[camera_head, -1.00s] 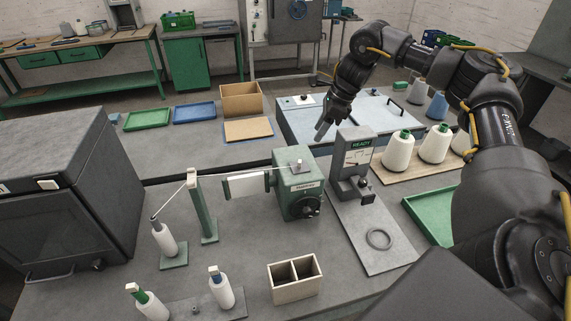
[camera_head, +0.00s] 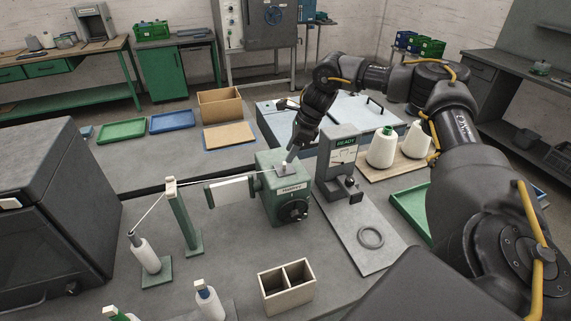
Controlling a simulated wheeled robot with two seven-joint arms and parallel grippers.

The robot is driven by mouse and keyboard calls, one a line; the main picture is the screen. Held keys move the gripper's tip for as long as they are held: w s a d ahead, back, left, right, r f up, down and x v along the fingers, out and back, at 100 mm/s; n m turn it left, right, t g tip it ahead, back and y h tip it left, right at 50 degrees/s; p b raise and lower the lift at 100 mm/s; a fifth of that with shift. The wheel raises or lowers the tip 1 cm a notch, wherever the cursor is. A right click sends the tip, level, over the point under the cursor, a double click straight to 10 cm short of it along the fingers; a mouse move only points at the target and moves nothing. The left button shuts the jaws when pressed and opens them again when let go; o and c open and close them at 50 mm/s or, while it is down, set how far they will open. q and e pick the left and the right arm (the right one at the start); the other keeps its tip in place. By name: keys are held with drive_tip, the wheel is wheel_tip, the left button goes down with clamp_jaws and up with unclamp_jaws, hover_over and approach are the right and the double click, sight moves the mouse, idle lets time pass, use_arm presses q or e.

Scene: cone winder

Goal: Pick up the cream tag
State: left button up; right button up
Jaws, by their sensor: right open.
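A small pale piece (camera_head: 283,164), which looks like the cream tag, is on the grey plate on top of the green winder housing (camera_head: 270,205). My right gripper (camera_head: 289,158) points down at this piece from behind and to the right, very close to it. Its jaws are open. The fingertips partly hide the piece, and I cannot tell whether they touch it. My left gripper is not in view.
The READY gauge stand (camera_head: 337,155) rises just right of the winder. A divided wooden box (camera_head: 287,288) stands in front. A thread post (camera_head: 184,215) and a white bobbin (camera_head: 146,255) are to the left. White cones (camera_head: 383,148) stand behind right.

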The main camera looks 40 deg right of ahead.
sight(286, 169)
drive_tip(key=shift+s+d+f, duration=0.15)
drive_tip(key=shift+d, duration=0.05)
drive_tip(key=p+x, duration=0.2)
drive_tip(key=x, duration=0.2)
drive_tip(key=shift+w+f+p, duration=0.1)
drive_tip(key=shift+w+p, duration=0.1)
drive_tip(key=shift+p, duration=0.15)
drive_tip(key=shift+w+f, duration=0.15)
drive_tip(key=shift+f, duration=0.3)
drive_tip(key=shift+r, duration=0.1)
drive_tip(key=c, duration=0.8)
